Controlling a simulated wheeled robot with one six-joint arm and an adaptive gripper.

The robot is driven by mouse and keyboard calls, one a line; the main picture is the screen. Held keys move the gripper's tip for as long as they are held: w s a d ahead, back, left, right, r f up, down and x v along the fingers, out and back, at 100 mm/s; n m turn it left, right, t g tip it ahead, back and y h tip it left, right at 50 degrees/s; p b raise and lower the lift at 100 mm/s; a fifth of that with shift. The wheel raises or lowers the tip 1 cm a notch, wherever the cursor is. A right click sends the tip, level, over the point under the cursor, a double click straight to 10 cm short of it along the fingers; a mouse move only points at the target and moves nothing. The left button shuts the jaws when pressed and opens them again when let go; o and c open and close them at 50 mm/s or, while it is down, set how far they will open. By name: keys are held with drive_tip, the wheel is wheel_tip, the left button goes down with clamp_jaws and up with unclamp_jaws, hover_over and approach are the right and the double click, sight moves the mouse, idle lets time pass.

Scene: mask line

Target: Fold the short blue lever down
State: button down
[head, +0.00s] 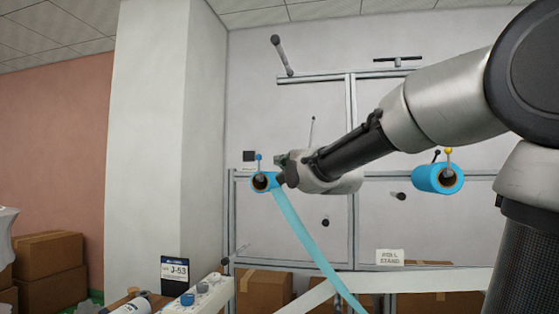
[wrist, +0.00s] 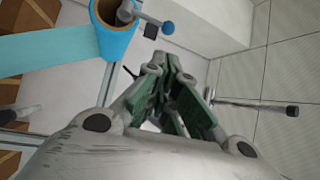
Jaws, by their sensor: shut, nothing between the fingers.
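The short blue lever (head: 258,158) stands upright at the end of the left blue roll (head: 262,182), its small ball knob at the top. In the wrist view the lever's blue knob (wrist: 168,27) sticks out from the end of the blue roll (wrist: 118,35) at the top. My gripper (head: 282,161) is just right of the lever, a little above the roll, and apart from the knob. In the wrist view my gripper's fingers (wrist: 170,64) are shut and empty, below the knob. My gripper hides part of the roll's right side in the head view.
A blue web (head: 305,235) slants down from the left roll. Another blue roll (head: 436,178) with a yellow-knobbed lever (head: 448,152) sits at the right, beyond my arm. Grey frame bars (head: 350,120) stand behind. A white rail (head: 205,297) lies below.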

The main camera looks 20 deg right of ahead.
drive_tip(key=w+r, duration=0.1)
drive_tip(key=w, duration=0.7)
drive_tip(key=shift+w+a+r, duration=0.15)
drive_tip(key=shift+w+r, duration=0.15)
drive_tip(key=shift+w, duration=0.05)
drive_tip(key=shift+s+a+n+t, duration=0.15)
drive_tip(key=shift+n+t, duration=0.15)
drive_tip(key=shift+t, duration=0.1)
